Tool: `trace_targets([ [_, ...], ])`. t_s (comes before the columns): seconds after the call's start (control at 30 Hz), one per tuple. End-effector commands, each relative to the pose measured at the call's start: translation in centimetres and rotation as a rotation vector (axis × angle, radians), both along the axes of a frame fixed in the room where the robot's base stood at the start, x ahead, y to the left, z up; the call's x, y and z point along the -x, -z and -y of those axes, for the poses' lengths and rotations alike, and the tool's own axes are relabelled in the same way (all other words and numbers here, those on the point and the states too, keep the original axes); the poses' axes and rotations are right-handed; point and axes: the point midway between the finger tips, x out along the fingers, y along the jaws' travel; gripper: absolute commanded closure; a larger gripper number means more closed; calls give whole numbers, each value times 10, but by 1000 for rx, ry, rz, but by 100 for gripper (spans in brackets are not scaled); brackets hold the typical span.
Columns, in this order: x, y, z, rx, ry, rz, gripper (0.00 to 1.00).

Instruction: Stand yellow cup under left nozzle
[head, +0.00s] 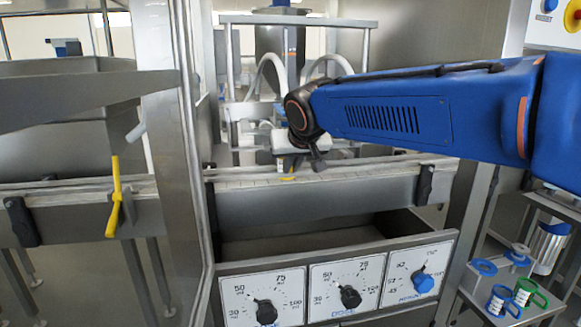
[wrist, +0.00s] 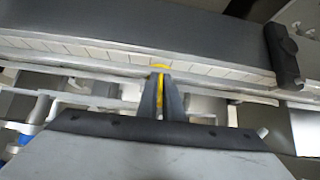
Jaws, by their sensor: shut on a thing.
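My gripper (wrist: 160,85) is shut on the yellow cup (wrist: 160,68), of which only a narrow yellow part shows between and beyond the fingers in the wrist view. In the head view my gripper (head: 292,164) is over the conveyor, and a small yellow sliver of the cup (head: 288,179) shows at the belt. Whether the cup touches the belt I cannot tell. Two pale curved hoses (head: 270,72) rise behind my arm in the filling machine. The nozzle tips are hidden behind my wrist, so the cup's place relative to the left nozzle is unclear.
The conveyor (head: 390,181) runs across the machine with rails along it. A steel post (head: 165,120) and a yellow lever (head: 115,195) stand left. A dial panel (head: 340,285) lies below. Blue (head: 502,302) and green (head: 530,293) cups stand on a shelf at lower right.

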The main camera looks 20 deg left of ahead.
Motion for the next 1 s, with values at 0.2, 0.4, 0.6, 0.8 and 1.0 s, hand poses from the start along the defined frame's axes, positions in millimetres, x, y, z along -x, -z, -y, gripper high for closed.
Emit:
trace_targets([
  [0.2, 0, 0, 0, 1, 0, -1, 77],
  [0.4, 0, 0, 0, 0, 0, 0, 72],
  [0.6, 2, -3, 1, -1, 0, 1, 72],
  [0.8, 18, -22, 11, -3, -1, 2, 72],
  [1.0, 42, -50, 26, -3, -2, 3, 72],
])
